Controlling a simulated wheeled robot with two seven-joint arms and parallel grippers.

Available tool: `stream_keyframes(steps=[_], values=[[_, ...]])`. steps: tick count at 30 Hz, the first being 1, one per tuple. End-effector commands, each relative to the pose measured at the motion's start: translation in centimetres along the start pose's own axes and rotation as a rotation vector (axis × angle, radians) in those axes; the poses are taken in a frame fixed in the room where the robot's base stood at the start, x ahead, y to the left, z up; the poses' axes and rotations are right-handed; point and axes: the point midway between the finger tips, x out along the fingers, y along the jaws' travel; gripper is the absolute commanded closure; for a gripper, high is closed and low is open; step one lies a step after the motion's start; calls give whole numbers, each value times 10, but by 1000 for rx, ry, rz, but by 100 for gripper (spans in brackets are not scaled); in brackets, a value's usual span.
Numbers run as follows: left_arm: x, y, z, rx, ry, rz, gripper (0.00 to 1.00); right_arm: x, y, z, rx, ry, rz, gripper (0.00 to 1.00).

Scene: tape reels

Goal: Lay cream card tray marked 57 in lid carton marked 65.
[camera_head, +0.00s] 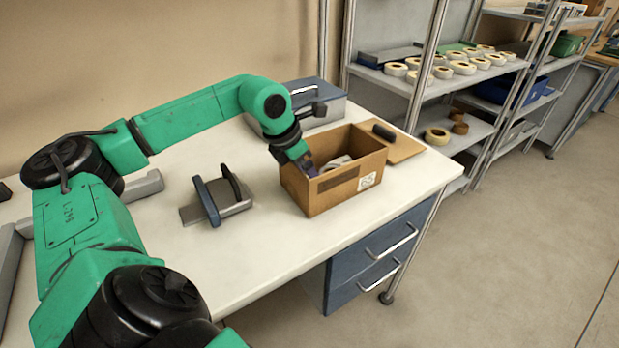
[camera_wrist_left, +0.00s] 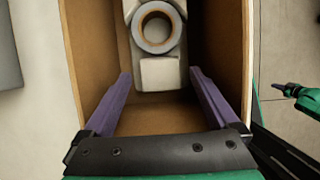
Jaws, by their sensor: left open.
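The brown carton marked 65 (camera_head: 345,190) stands open on the white bench, with its lid (camera_head: 405,148) out to the right. My left gripper (camera_head: 307,163) reaches down into the carton. In the left wrist view the left gripper (camera_wrist_left: 160,90) is open, its purple fingers inside the carton walls. A cream tray (camera_wrist_left: 160,74) with a tape reel (camera_wrist_left: 156,28) lies in the carton, beyond and between the fingertips, with no visible contact. Its mark 57 cannot be read.
A blue and grey holder (camera_head: 217,198) stands left of the carton. A grey-blue box (camera_head: 310,98) with a handle is behind it. Shelves with tape reels (camera_head: 460,67) are at the right. The bench front is clear.

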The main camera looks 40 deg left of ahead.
Motion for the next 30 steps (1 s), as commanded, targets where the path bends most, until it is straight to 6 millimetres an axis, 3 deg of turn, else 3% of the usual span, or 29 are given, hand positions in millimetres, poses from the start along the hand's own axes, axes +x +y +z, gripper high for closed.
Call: stream_keyframes(steps=[9, 12, 30], values=[[-83, 0, 0, 1, -2, 4, 6, 7, 0, 1, 1, -1, 0, 100], [-99, 0, 0, 0, -1, 2, 6, 6, 0, 1, 1, -1, 0, 100], [-106, 0, 0, 0, 0, 1, 6, 6, 0, 1, 1, -1, 0, 100]])
